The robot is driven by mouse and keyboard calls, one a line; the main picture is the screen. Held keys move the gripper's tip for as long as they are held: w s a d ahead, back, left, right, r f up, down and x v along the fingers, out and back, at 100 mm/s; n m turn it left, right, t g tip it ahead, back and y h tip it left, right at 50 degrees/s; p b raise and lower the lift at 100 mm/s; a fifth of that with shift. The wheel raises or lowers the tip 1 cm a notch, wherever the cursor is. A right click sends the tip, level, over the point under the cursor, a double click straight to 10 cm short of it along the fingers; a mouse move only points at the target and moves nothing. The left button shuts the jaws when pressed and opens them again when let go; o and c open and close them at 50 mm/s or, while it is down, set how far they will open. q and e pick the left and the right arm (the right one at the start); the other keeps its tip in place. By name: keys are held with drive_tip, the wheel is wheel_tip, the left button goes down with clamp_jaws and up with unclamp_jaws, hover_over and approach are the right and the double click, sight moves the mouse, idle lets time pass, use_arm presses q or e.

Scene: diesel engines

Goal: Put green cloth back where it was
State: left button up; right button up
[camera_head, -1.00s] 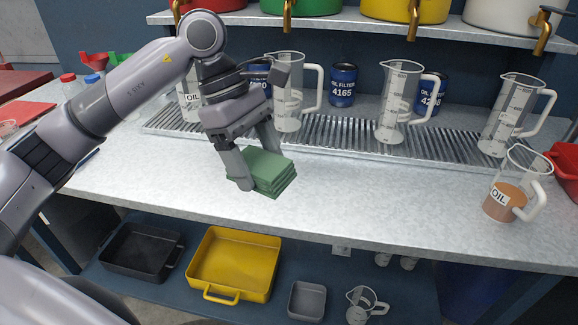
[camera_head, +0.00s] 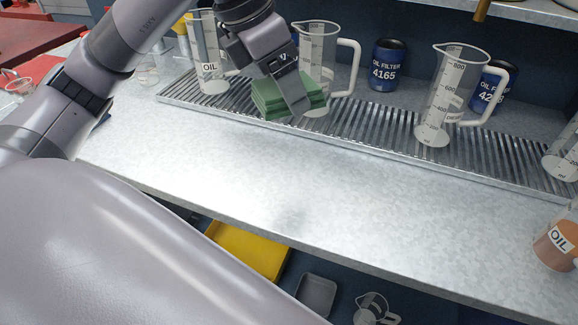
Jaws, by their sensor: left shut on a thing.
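The green cloth (camera_head: 284,97) is a folded stack. My left gripper (camera_head: 290,98) is shut on it, with one finger visible across its near right side. The cloth is held at the front edge of the ribbed metal drip tray (camera_head: 375,136), between two clear measuring jugs. Whether it touches the tray or hangs just above it I cannot tell. The other finger is hidden behind the cloth and the gripper body. My right gripper is not in view.
An OIL jug (camera_head: 209,70) stands left of the cloth; a clear jug (camera_head: 318,60) is close on its right. Another jug (camera_head: 446,100) and oil filters (camera_head: 387,66) stand further right. The grey worktop (camera_head: 290,180) in front is clear. A brown-filled jug (camera_head: 556,245) stands at right.

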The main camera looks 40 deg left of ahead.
use_arm(q)
drive_tip(key=b, duration=0.1)
hover_over(292, 177)
drive_tip(key=s, duration=0.1)
drive_tip(key=f, duration=1.1)
drive_tip(key=shift+s+a+f, duration=0.1)
drive_tip(key=shift+a+f, duration=0.3)
drive_tip(key=shift+f+b, duration=0.3)
drive_tip(key=shift+f, duration=2.05)
drive_tip(key=shift+f, duration=0.1)
drive_tip(key=o, duration=0.6)
drive_tip(key=shift+f, duration=0.1)
drive_tip(key=o, duration=0.4)
